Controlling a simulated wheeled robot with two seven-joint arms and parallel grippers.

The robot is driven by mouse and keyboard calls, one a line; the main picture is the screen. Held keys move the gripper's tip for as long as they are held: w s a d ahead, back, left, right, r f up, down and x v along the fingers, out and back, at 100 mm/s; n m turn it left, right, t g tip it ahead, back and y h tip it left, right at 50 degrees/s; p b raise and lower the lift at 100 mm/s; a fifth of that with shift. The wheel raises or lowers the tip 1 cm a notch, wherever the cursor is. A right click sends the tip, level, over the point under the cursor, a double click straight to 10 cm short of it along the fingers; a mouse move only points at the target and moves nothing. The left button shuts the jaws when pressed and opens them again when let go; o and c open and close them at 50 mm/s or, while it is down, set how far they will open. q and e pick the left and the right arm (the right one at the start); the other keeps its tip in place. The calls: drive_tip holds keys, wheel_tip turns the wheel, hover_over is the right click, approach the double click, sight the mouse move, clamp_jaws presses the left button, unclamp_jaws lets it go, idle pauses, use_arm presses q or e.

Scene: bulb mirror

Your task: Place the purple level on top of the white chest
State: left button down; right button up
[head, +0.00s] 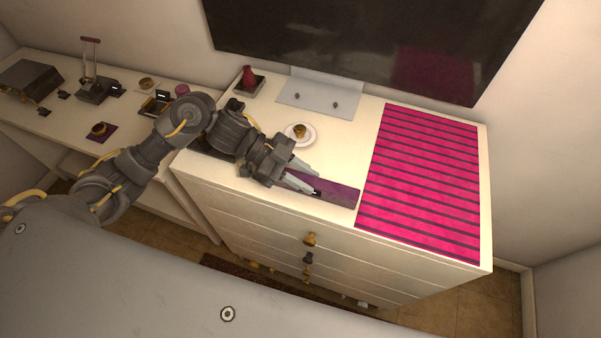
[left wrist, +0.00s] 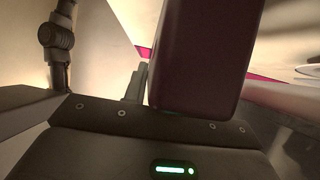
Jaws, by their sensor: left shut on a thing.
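The purple level (head: 338,194) is a long dark purple bar at the front part of the white chest's top (head: 345,130). My left gripper (head: 303,185) is shut on the level, with its fingers around the bar. I cannot tell whether the level touches the chest top or is held just above it. In the left wrist view the level (left wrist: 205,55) stands out large and dark from between the fingers. My right gripper is not in view.
A pink striped mat (head: 420,180) covers the right of the chest top. A white plate with a brown item (head: 300,132), a red vase (head: 249,78) and a TV stand (head: 320,95) are behind. A cluttered desk (head: 60,125) is at left.

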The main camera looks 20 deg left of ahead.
use_arm(q)
drive_tip(key=shift+f, duration=0.2)
drive_tip(key=c, duration=1.1)
unclamp_jaws()
drive_tip(key=shift+r, duration=0.25)
drive_tip(key=shift+a, duration=0.35)
drive_tip(key=shift+b+v, duration=1.5)
drive_tip(key=shift+v, duration=4.2)
